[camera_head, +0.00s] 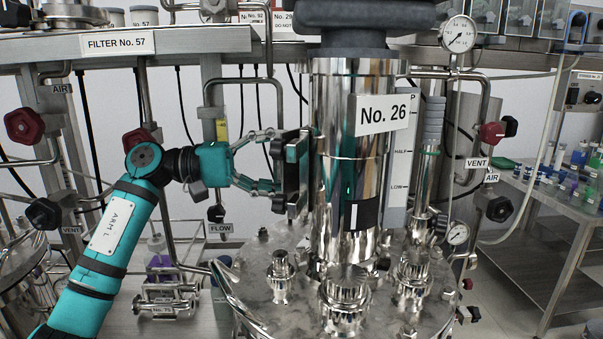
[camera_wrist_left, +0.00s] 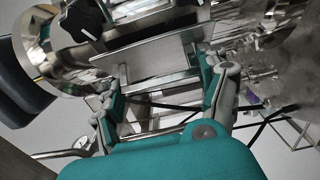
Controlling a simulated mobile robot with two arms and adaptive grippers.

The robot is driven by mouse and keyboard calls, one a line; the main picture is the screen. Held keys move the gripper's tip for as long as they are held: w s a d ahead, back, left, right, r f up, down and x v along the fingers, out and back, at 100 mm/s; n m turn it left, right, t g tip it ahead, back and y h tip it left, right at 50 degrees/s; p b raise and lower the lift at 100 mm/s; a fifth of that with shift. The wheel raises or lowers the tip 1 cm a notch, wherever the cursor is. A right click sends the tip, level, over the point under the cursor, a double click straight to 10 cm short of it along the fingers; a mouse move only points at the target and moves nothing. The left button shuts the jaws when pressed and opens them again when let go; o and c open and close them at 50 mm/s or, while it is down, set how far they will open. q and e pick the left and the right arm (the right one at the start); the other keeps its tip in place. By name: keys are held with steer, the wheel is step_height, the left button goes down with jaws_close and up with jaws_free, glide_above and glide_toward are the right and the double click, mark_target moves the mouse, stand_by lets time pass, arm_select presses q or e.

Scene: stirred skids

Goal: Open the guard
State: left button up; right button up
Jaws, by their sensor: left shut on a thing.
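A shiny upright metal cylinder labelled No. 26 (camera_head: 340,185) stands over the round vessel lid; I take it to be the guard. A dark, flat handle bracket (camera_head: 297,172) sits on its left side. My left gripper (camera_head: 279,165) reaches in from the left with one finger high and one low, shut on this handle. In the left wrist view, the teal fingers (camera_wrist_left: 165,90) lie on either side of a metal handle bar (camera_wrist_left: 160,76), in front of a flat plate (camera_wrist_left: 150,53). The exact finger contact is partly hidden. My right gripper is not in view.
The vessel lid (camera_head: 275,300) carries several metal fittings. A level gauge (camera_head: 398,165) and a pressure gauge (camera_head: 459,35) stand right of the cylinder. Pipes and dark valve knobs (camera_head: 44,213) crowd the left. A bench (camera_head: 555,205) with small bottles stands at right.

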arm_select(q)
steer(key=o, duration=1.7)
steer(key=a, duration=0.5)
steer(key=s+a, duration=0.1)
steer(key=a, duration=0.1)
steer(key=shift+a, duration=0.3)
